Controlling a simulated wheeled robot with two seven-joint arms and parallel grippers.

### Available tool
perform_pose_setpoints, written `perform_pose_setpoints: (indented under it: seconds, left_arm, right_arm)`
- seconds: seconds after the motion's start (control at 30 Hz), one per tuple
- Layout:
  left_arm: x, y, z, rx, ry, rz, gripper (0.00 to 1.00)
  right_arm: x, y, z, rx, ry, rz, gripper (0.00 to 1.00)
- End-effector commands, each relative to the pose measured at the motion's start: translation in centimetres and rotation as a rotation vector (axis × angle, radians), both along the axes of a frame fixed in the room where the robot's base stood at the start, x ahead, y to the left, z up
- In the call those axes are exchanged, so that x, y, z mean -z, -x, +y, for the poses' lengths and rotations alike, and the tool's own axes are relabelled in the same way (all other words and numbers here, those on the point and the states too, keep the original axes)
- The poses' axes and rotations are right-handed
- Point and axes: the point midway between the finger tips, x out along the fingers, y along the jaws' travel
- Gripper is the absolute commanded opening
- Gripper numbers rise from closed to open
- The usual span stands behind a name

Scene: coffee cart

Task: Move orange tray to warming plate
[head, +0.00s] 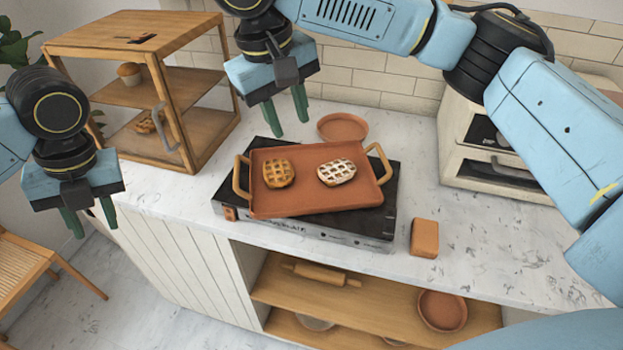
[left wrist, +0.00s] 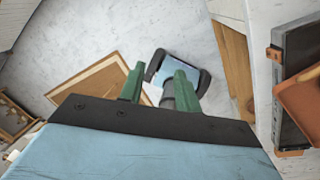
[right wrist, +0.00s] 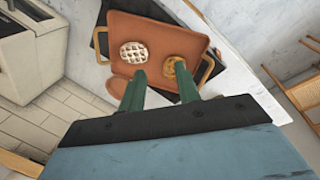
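The orange tray (head: 318,205) rests on the black warming plate (head: 345,223) on the counter, turned slightly relative to it. It has a wooden handle at each end and carries a golden lattice pastry (head: 279,173) and a white-topped lattice pastry (head: 337,172). My right gripper (head: 286,113) is open and empty, above and behind the tray. The tray (right wrist: 152,80) and both pastries also show in the right wrist view. My left gripper (head: 90,220) is open and empty, off the counter's left front, away from the tray. The warming plate's edge (left wrist: 290,100) shows in the left wrist view.
A wooden display case (head: 150,90) with pastries stands at the back left. A round terracotta plate (head: 342,127) lies behind the tray. An orange-brown block (head: 424,238) sits right of the warming plate. A cream oven (head: 490,150) stands at the right. Shelves are below the counter.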

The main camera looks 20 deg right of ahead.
Motion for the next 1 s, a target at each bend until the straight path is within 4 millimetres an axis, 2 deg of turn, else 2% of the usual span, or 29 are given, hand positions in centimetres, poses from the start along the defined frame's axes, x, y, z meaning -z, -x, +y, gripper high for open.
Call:
perform_pose_setpoints:
  seconds: [0.1,0.23,0.77,0.87,1.0]
  left_arm:
    - [0.0,0.0,0.0,0.000,0.000,0.000,0.33]
    - [0.0,0.0,0.0,0.000,0.000,0.000,0.33]
    - [0.1,0.0,-0.1,-0.001,0.001,0.000,0.33]
    - [0.9,0.4,-0.7,-0.017,0.016,-0.004,0.33]
    - [3.7,1.8,-2.9,-0.098,0.076,-0.030,0.33]
  right_arm:
    - [-1.3,0.0,0.2,0.002,0.002,-0.002,0.33]
    - [-2.0,0.1,0.3,0.003,0.000,0.000,0.33]
    - [-2.0,0.1,0.4,-0.001,-0.001,0.001,0.33]
    - [-0.9,0.3,1.0,-0.030,-0.012,0.006,0.33]
    - [2.9,1.0,3.1,-0.135,-0.068,0.017,0.33]
